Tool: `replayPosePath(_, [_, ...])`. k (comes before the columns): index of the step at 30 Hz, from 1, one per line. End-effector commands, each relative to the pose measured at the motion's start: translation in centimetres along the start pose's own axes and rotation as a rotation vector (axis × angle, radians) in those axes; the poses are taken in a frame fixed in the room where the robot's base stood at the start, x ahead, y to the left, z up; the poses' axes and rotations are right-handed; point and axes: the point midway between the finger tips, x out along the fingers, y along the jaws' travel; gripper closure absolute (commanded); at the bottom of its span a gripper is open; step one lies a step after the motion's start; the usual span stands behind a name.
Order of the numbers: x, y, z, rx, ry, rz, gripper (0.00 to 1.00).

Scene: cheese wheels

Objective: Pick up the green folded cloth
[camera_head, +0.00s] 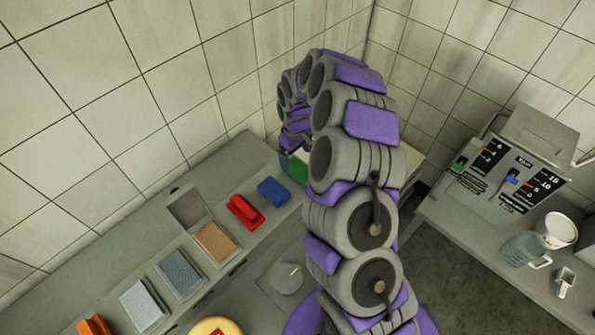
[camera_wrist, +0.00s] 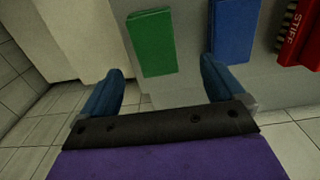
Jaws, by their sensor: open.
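The green folded cloth (camera_wrist: 151,44) lies on the grey counter in the wrist view, just ahead of my gripper and between the lines of its fingers. In the head view the green cloth (camera_head: 298,168) shows at the far end of the counter row, partly hidden behind my arm. My gripper (camera_wrist: 162,82) is open, with its two blue fingers spread and nothing between them. In the head view my gripper is mostly hidden by my arm, near the green cloth.
A blue folded cloth (camera_head: 273,191) and a red brush-like item (camera_head: 245,211) lie beside the green cloth. Brown (camera_head: 215,242) and grey-blue (camera_head: 180,273) pads lie farther along the counter. A second bench (camera_head: 450,215) at right holds a glass jug (camera_head: 522,249) and a white cup (camera_head: 557,230).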

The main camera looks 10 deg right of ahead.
Motion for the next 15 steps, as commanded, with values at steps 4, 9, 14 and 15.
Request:
replayPosePath(4, [2.5,0.0,0.0,0.001,0.000,-0.001,0.04])
replayPosePath(9, [3.3,0.1,0.0,0.001,0.001,0.000,0.04])
replayPosePath(14, [5.0,0.4,0.1,0.001,-0.001,-0.001,0.04])
replayPosePath(15, [5.7,0.5,0.2,0.002,-0.002,-0.001,0.04])
